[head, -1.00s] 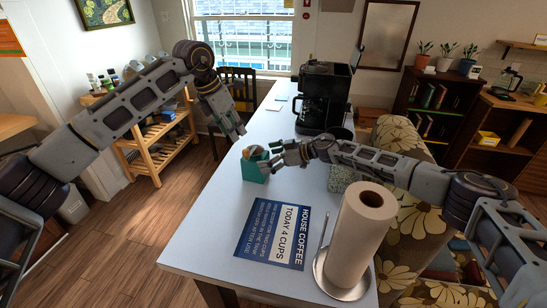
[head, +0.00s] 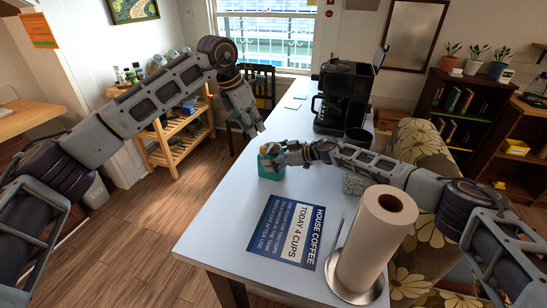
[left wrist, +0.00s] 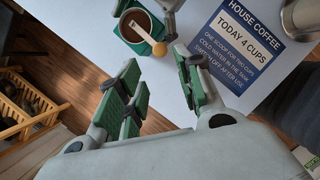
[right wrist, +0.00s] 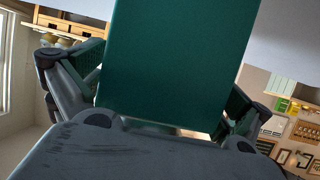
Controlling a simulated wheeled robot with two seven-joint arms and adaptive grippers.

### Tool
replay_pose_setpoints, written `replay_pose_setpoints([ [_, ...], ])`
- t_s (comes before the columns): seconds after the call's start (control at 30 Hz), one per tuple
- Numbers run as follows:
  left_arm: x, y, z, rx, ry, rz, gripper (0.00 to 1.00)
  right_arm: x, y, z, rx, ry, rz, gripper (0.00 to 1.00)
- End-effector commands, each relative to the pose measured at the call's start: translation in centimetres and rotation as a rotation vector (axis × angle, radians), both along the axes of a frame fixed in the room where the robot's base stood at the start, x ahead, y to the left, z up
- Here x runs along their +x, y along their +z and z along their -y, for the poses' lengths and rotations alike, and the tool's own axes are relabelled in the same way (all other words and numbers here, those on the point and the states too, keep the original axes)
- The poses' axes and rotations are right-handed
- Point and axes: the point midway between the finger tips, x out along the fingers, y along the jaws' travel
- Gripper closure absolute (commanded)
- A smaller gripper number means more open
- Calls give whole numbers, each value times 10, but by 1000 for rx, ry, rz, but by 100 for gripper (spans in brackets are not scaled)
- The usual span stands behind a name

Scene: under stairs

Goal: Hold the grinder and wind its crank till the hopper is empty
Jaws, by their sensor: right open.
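The grinder (head: 265,170) is a teal box near the left edge of the table. In the left wrist view its round hopper (left wrist: 132,27) holds something dark brown, and the crank (left wrist: 145,34) lies across it, ending in a tan knob (left wrist: 160,49). My right gripper (head: 277,158) is at the grinder's right side. In the right wrist view the teal body (right wrist: 180,60) stands between its open fingers; contact cannot be told. My left gripper (head: 256,130) is above and behind the grinder. It is open and empty, with its fingertips (left wrist: 156,62) a little apart from the knob.
A blue sign (head: 287,231) lies on the table (head: 220,220) in front of the grinder. A paper towel roll (head: 375,240) on a metal stand is at front right. A black coffee maker (head: 343,98) stands behind. A speckled block (head: 355,184) is under my right arm.

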Motion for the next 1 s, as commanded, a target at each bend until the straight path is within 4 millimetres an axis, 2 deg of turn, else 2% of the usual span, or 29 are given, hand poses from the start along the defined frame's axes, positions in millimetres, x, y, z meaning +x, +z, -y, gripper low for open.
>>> replay_pose_setpoints([
  [0.13, 0, 0, 0, 0, 0, 0, 64, 0, 0, 0, 0, 0, 0, 1],
  [0.6, 0, 0, 0, 0, 0, 0, 64, 0, -1, 0, -1, 0, 0, 59],
  [0.8, 0, 0, 0, 0, 0, 0, 64, -1, -1, 0, 0, 1, -2, 60],
  [1.0, 0, 0, 0, 0, 0, 0, 89, -1, -2, 0, -1, 1, -2, 60],
])
